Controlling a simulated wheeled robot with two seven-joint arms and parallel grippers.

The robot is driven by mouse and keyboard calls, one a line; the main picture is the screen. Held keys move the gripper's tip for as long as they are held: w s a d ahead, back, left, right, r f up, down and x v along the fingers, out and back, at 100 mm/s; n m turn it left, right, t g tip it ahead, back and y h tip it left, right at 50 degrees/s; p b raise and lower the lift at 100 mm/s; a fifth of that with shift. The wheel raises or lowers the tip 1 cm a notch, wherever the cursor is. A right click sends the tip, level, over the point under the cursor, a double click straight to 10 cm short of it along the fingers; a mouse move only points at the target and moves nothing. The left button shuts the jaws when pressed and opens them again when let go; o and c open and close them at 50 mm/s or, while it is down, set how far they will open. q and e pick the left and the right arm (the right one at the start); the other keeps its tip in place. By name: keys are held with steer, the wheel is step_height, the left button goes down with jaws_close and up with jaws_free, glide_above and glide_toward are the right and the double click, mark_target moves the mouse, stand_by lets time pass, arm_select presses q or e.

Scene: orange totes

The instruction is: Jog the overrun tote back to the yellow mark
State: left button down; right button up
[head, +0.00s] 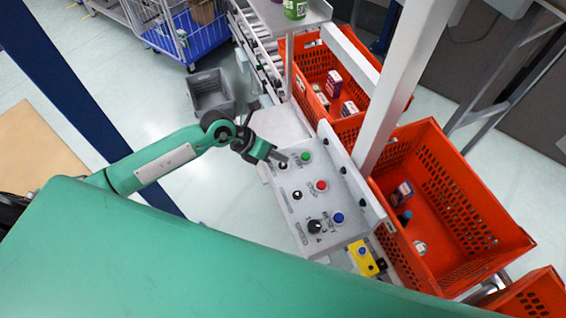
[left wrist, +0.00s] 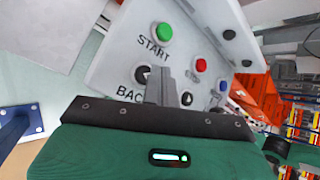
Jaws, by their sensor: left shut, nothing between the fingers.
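My left gripper (head: 283,158) is shut and empty over the upper left of the grey control panel (head: 275,185). Its fingers also show in the left wrist view (left wrist: 160,84), overlapping a black knob (left wrist: 142,74) labelled "BACK..."; whether they touch it I cannot tell. The green START button (head: 306,156), red STOP button (head: 321,185) and blue RESET button (head: 338,217) are uncovered in the head view. An orange tote (head: 477,205) with a few items stands right of the panel; another orange tote (head: 393,108) stands behind it. No yellow mark is identifiable. My right gripper is out of view.
A white post (head: 408,80) rises between the two totes. A grey crate (head: 211,93) is on the floor beside a roller conveyor (head: 258,55). Another orange tote (head: 530,297) is at lower right.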

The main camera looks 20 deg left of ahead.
mark_target(279, 165)
arm_select(q)
steer(key=shift+f+b, duration=0.35)
steer(key=shift+f, duration=0.1)
steer(key=shift+f+b, duration=0.35)
steer(key=shift+f, duration=0.15)
stand_by(0.7)
steer(key=shift+r, duration=0.1)
steer(key=shift+r+p, duration=0.65)
steer(key=shift+r, duration=0.2)
steer(key=shift+r+p, duration=1.8)
steer(key=shift+r, duration=0.75)
